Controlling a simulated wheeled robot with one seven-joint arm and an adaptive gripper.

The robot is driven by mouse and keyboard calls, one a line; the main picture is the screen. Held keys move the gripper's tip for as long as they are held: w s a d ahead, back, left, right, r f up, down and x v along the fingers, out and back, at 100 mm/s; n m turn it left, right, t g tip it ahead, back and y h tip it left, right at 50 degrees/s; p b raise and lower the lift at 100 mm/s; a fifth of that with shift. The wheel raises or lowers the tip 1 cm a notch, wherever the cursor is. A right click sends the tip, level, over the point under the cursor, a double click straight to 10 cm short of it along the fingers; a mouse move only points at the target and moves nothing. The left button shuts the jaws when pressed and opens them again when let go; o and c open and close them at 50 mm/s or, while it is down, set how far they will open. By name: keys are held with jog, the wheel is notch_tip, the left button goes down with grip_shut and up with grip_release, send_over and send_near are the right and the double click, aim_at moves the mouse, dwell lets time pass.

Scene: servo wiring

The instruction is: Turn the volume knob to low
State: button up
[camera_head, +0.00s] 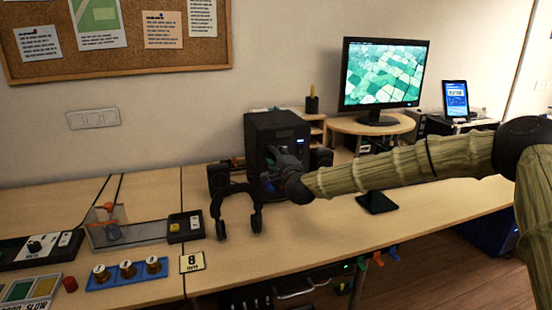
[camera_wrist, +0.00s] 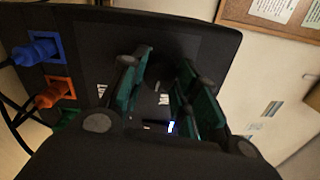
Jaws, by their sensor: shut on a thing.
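A dark box-shaped unit (camera_head: 276,122) stands on the desk in the middle of the head view. Its dark panel (camera_wrist: 90,38) fills much of the wrist view. My gripper (camera_head: 271,172) is in front of this unit in the head view. In the wrist view my gripper's (camera_wrist: 160,72) green-padded fingers are on either side of a dark round part, which looks like the volume knob (camera_wrist: 160,60), and are shut on it. The knob is hard to make out against the dark panel, and its setting cannot be read. In the head view the arm's end hides it.
Blue (camera_wrist: 38,52) and orange (camera_wrist: 54,92) plugs with cables sit at the panel's left in the wrist view. Headphones on a stand (camera_head: 236,208) are just left of my gripper. A black tablet (camera_head: 377,202) lies on the desk below my arm. A monitor (camera_head: 384,74) stands behind.

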jog(key=shift+n, duration=3.7)
jog(key=o, duration=1)
jog(key=shift+o, duration=0.2)
jog(key=v, duration=1.2)
